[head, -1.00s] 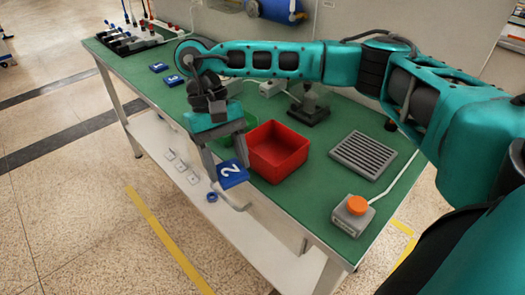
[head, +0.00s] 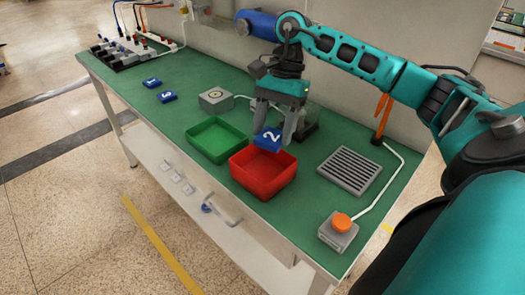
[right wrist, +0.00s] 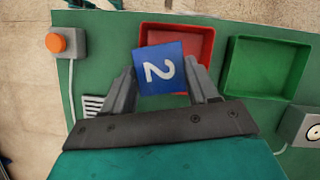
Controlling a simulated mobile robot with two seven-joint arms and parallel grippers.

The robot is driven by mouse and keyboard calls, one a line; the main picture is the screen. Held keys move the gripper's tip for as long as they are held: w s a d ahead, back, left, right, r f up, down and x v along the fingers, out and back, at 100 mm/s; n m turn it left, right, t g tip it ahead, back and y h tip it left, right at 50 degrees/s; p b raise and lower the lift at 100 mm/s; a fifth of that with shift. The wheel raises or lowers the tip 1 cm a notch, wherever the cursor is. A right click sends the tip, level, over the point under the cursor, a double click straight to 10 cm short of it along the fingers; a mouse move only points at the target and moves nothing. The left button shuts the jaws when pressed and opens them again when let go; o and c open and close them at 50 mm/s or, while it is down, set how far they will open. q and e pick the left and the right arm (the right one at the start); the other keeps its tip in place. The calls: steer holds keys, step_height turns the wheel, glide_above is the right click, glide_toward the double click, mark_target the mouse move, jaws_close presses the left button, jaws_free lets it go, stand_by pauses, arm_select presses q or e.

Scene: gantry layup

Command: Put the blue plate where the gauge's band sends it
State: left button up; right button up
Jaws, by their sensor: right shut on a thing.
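My right gripper (head: 271,132) is shut on a blue plate marked 2 (head: 267,139) and holds it above the back of the red bin (head: 264,192). In the right wrist view the same plate (right wrist: 161,68) sits between the fingers and covers part of the red bin (right wrist: 202,42). The green bin (head: 213,139) stands left of the red bin and is empty. A gauge box with a round dial (head: 215,99) stands behind the green bin; its reading is too small to tell. My left gripper is not in view.
A slotted grey plate (head: 348,171) and an orange button box (head: 339,230) are at the right. The table's front edge is close to the bins.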

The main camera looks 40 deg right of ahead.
steer(key=shift+f+b, duration=1.55)
steer(key=shift+f, duration=1.35)
steer(key=o, duration=1.1)
steer(key=shift+p+v, duration=0.5)
steer(key=shift+v, duration=5.95)
steer(key=shift+s+a, duration=0.1)
steer(key=shift+s, duration=0.05)
